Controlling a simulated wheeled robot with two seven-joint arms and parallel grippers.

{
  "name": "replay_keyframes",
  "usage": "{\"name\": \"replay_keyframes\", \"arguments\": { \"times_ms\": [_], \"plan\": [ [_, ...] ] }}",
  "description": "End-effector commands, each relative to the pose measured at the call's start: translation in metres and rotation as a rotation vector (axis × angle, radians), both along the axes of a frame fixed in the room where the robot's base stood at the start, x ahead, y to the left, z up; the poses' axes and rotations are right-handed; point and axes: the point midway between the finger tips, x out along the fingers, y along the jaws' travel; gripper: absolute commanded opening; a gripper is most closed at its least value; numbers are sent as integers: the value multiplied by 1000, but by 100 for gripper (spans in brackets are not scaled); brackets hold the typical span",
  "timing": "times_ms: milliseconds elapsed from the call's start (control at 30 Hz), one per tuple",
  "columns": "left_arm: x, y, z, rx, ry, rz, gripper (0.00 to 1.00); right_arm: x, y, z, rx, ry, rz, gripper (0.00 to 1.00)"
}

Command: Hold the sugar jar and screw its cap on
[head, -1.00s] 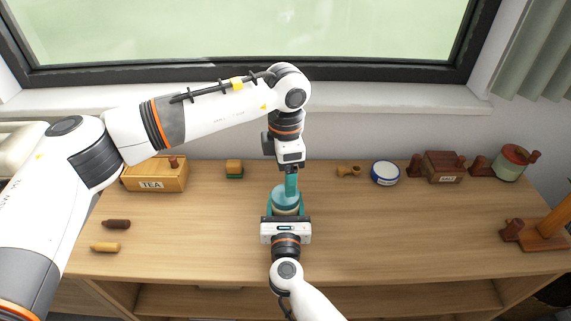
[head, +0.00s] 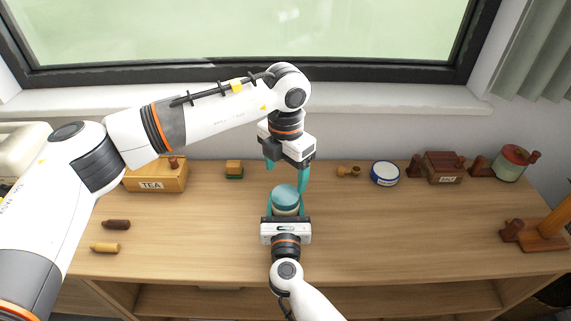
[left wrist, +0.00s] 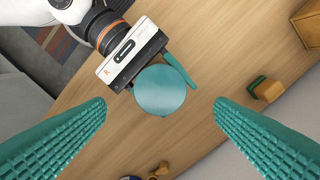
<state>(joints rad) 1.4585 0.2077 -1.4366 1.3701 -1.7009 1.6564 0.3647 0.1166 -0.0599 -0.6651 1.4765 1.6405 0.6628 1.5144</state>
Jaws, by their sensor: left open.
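The sugar jar (head: 286,211) stands upright near the middle of the counter, its pale body mostly hidden by my right gripper. A round teal cap (head: 286,195) sits on its top; how tightly it is screwed cannot be told. The cap shows as a flat disc in the left wrist view (left wrist: 160,90). My right gripper (head: 286,217) is shut on the jar from the front, with a teal finger beside it. My left gripper (head: 286,178) points down above the cap, open and empty. Its fingers (left wrist: 160,108) stand wide apart on either side of the cap, not touching it.
A TEA box (head: 155,177) and small wooden block (head: 234,168) stand at the back left. A blue-and-white tin (head: 385,173), a dark wooden box (head: 443,168) and a red-lidded jar (head: 511,162) stand at the back right. The counter beside the jar is clear.

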Motion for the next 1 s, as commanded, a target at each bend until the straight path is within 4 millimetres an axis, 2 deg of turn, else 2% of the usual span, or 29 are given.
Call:
{"name": "replay_keyframes", "arguments": {
  "times_ms": [200,400,800,867,1000],
  "plan": [
    [-1,1,-36,1,4,1,78,0,0,0,0,-1,0,0],
    [0,0,-60,0,3,0,78,0,0,0,0,-1,0,0],
    [0,0,-67,1,0,0,78,0,0,0,0,-1,0,0],
    [0,0,-67,1,0,0,71,0,0,0,0,-1,0,0],
    [0,0,-67,1,1,0,48,0,0,0,0,-1,0,0]
  ]
}}
